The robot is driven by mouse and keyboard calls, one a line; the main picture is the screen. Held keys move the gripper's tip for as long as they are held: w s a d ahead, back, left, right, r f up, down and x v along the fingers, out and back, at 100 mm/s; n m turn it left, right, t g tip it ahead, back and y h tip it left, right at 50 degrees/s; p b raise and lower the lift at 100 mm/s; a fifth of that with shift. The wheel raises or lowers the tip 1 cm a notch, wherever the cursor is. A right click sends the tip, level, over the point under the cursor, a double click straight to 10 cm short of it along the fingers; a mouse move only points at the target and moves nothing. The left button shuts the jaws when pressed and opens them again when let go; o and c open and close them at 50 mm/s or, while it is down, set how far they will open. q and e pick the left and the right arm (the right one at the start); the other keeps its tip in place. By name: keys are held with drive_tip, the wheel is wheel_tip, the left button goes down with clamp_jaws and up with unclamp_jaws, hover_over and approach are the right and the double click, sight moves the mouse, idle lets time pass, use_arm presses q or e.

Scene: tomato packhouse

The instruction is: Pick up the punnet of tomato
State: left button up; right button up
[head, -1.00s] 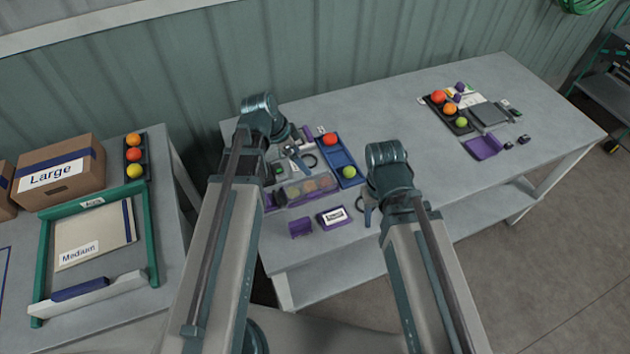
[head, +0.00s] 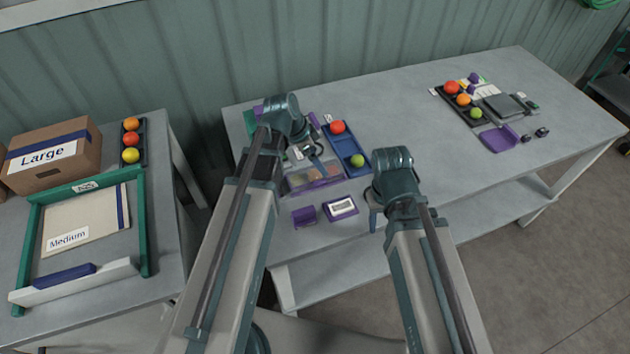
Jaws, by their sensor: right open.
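The punnet of tomato (head: 300,184), a clear box with reddish and green contents and a purple edge, lies on the middle table, left of my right gripper. My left gripper (head: 316,158) hangs just above and behind the punnet. Its jaws are small and partly hidden by the arm, so their opening and any contact are unclear. My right gripper (head: 374,216) is open near the table's front edge, right of the punnet and apart from it, partly hidden by its own wrist.
A blue tray (head: 346,146) with a red and a green ball lies behind the punnet. A purple holder (head: 304,217) and a white-faced device (head: 341,208) lie in front. A purple scoop-like tray (head: 499,139) lies far right. The table's middle right is clear. A "Large" carton (head: 75,150) stands left.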

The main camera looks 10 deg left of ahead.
use_arm(q)
drive_tip(key=shift+b+x, duration=2.45)
drive_tip(key=shift+x, duration=0.15)
drive_tip(key=shift+d, duration=0.1)
drive_tip(key=shift+r, duration=0.1)
drive_tip(key=c, duration=1.3)
drive_tip(key=shift+o, duration=0.2)
wheel_tip(320, 180, up, 10)
drive_tip(key=p, duration=1)
